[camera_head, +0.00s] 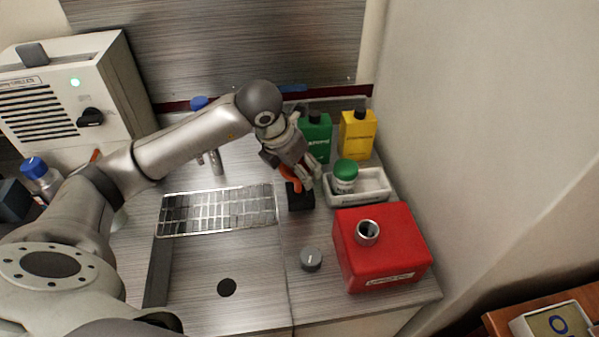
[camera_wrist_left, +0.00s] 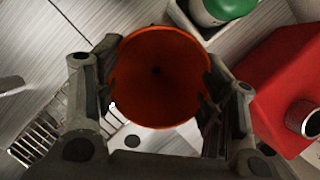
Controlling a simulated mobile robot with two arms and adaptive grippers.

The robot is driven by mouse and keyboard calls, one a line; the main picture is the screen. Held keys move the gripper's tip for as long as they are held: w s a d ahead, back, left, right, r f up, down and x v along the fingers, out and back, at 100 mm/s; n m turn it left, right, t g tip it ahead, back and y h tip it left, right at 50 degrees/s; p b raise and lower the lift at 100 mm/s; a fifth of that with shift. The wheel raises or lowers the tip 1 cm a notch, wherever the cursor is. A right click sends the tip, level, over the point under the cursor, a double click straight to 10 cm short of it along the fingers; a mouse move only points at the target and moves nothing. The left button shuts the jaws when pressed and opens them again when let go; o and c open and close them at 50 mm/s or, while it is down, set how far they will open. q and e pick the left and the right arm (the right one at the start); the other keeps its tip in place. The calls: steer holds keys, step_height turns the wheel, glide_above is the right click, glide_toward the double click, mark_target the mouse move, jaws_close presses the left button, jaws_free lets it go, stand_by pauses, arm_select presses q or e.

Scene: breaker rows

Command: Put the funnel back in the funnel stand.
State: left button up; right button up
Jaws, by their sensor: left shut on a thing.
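The orange funnel (camera_wrist_left: 158,75) fills the middle of the left wrist view, its wide mouth facing the camera. In the head view only a small orange part of the funnel (camera_head: 287,188) shows beside my fingers. My left gripper (camera_head: 303,177) is shut on the funnel, with one finger on each side of it. The black funnel stand (camera_head: 299,200) is on the worktop directly below the gripper. I cannot tell whether the funnel's spout is inside the stand or just above it. My right gripper is not in view.
A red canister (camera_head: 381,250) with an open neck stands at the front right, a grey cap (camera_head: 311,259) beside it. A white tray (camera_head: 372,190) holds a green-capped jar (camera_head: 345,175). Green (camera_head: 316,137) and yellow (camera_head: 357,135) bottles stand behind. A metal grating (camera_head: 218,210) is left.

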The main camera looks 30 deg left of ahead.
arm_select(q)
steer(key=shift+w+a+f, duration=0.1)
steer(key=shift+w+f, duration=0.35)
steer(key=shift+f, duration=0.05)
steer(key=p+x, duration=0.1)
steer(key=x, duration=0.2)
steer(key=shift+s+a+f+p, duration=0.15)
steer(key=shift+s+a+p, duration=0.05)
steer(key=shift+s+p, duration=0.15)
steer(key=shift+w+f, duration=0.1)
steer(key=shift+f, duration=0.3)
steer(key=shift+f, duration=0.15)
steer(key=o, duration=1)
